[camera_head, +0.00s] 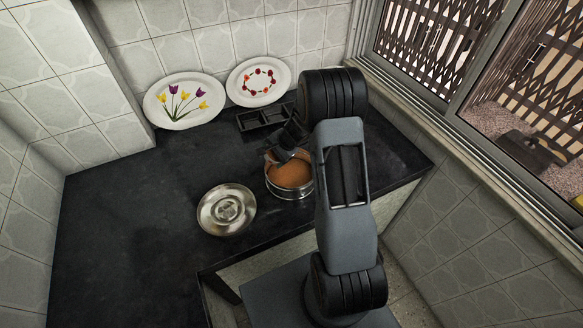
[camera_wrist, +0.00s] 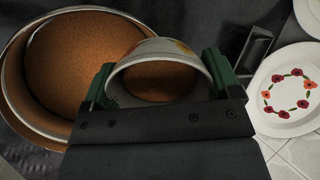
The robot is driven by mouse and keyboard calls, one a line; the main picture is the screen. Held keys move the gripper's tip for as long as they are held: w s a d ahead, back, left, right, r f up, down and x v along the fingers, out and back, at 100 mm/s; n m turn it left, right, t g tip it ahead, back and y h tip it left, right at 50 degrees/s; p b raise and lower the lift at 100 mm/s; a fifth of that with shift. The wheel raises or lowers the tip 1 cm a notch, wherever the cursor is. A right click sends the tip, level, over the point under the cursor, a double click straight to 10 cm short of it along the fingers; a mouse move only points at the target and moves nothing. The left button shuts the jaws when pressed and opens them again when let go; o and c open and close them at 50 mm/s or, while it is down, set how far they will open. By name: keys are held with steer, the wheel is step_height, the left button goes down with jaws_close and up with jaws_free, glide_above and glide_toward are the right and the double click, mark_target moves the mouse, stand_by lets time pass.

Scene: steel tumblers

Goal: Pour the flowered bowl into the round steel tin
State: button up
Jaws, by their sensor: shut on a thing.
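The round steel tin (camera_head: 281,190) stands on the dark counter, with an orange-brown filling inside. It also shows at the left of the wrist view (camera_wrist: 14,84). The flowered bowl (camera_wrist: 150,50) is between the fingers of my gripper (camera_wrist: 160,85), tilted, right beside and partly over the tin. Some orange-brown contents show inside the bowl. My gripper is shut on the bowl. In the head view my gripper (camera_head: 287,152) is at the tin's far side and the bowl is mostly hidden. I cannot tell whether bowl and tin touch.
A round steel lid (camera_head: 227,210) lies on the counter left of the tin. A tulip plate (camera_head: 184,101) and a flower-ring plate (camera_head: 259,82) lean on the tiled wall. A dark rack (camera_head: 262,117) is behind the tin. The counter's left side is clear.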

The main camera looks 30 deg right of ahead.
steer(key=shift+s+d+f+t+y+b, duration=0.6)
steer(key=shift+t+y+b, duration=0.25)
steer(key=shift+b, duration=2.75)
steer(key=shift+s+d+r+t+y+b, duration=0.15)
steer(key=shift+r+t+y+b, duration=0.35)
steer(key=shift+b, duration=0.75)
steer(key=shift+s+d+r+t+y+b, duration=0.15)
steer(key=shift+t+y+b, duration=0.45)
steer(key=shift+b, duration=0.65)
steer(key=shift+s+d+r+t+y+b, duration=0.1)
steer(key=shift+r+t+y+b, duration=0.1)
steer(key=shift+t+y+b, duration=0.4)
steer(key=shift+s+d+r+t+y+b, duration=0.1)
steer(key=shift+r+t+y+b, duration=0.15)
steer(key=shift+t+b, duration=0.4)
steer(key=shift+s+d+r+t+y+b, duration=0.2)
steer(key=shift+t+y+b, duration=0.4)
steer(key=shift+b, duration=1.55)
steer(key=shift+s+d+r+t+y+b, duration=0.2)
steer(key=shift+t+y+b, duration=0.4)
steer(key=shift+b, duration=1.5)
steer(key=shift+r+y+b, duration=0.1)
steer(key=shift+y+b, duration=0.2)
steer(key=shift+b, duration=0.1)
